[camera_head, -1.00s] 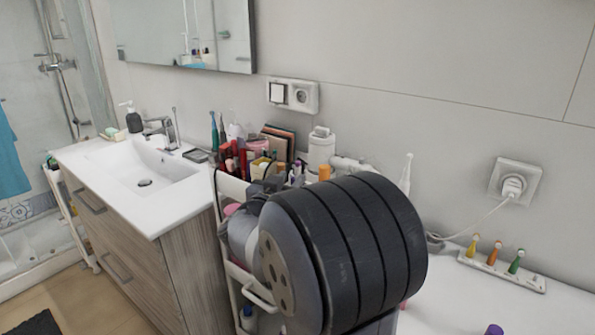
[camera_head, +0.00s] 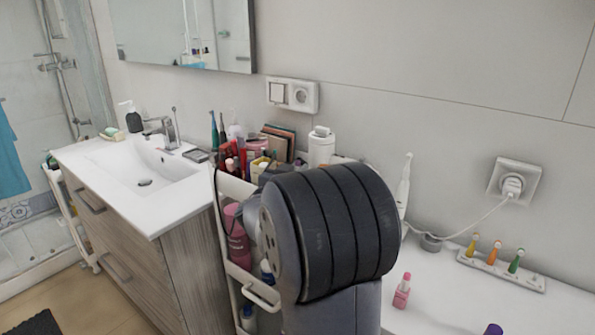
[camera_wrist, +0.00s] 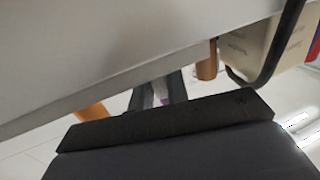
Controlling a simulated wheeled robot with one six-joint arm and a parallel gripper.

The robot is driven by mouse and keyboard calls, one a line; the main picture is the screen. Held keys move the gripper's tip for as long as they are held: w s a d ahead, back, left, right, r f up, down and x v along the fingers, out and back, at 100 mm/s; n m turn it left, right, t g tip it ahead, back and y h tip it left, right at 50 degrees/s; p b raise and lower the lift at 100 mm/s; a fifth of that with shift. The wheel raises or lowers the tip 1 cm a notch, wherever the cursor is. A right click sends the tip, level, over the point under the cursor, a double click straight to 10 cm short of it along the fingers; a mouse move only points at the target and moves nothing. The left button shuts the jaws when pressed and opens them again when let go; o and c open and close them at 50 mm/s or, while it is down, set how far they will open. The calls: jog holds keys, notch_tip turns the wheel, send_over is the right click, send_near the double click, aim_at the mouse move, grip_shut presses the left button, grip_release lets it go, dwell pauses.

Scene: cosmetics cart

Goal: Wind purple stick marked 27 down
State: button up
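In the wrist view, the dark fingers of my gripper (camera_wrist: 158,92) show beyond its dark body, with a narrow gap between them. A small purple and whitish thing (camera_wrist: 161,96) shows in that gap; no number is readable on it. I cannot tell whether the fingers touch it. An orange-brown cylinder (camera_wrist: 207,62) stands to the right of the fingers, and another orange piece (camera_wrist: 92,111) lies to the left. In the head view, my arm hides my gripper and part of the cart (camera_head: 233,189).
The cart's top holds red sticks, boxes and a white bottle (camera_head: 321,147). A pale grey surface crosses close above the fingers in the wrist view. A pink bottle (camera_head: 402,291), a white electric toothbrush (camera_head: 404,185) and a holder with colored heads (camera_head: 500,270) stand on the white counter.

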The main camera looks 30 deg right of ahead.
grip_shut()
jog(key=g+p, duration=0.1)
jog(key=m+h+p, duration=0.1)
jog(key=p, duration=0.1)
jog(key=shift+w+r+g, duration=0.1)
jog(key=shift+r+g, duration=0.2)
jog(key=shift+g, duration=0.1)
jog(key=shift+m+g+h+p, duration=0.3)
jog(key=shift+m+g+p, duration=0.4)
jog(key=shift+p, duration=0.3)
jog(key=shift+f+m+g+h, duration=0.3)
jog(key=shift+m+g, duration=0.1)
jog(key=shift+g, duration=0.2)
jog(key=o, duration=0.5)
grip_release()
jog(key=shift+o, duration=0.2)
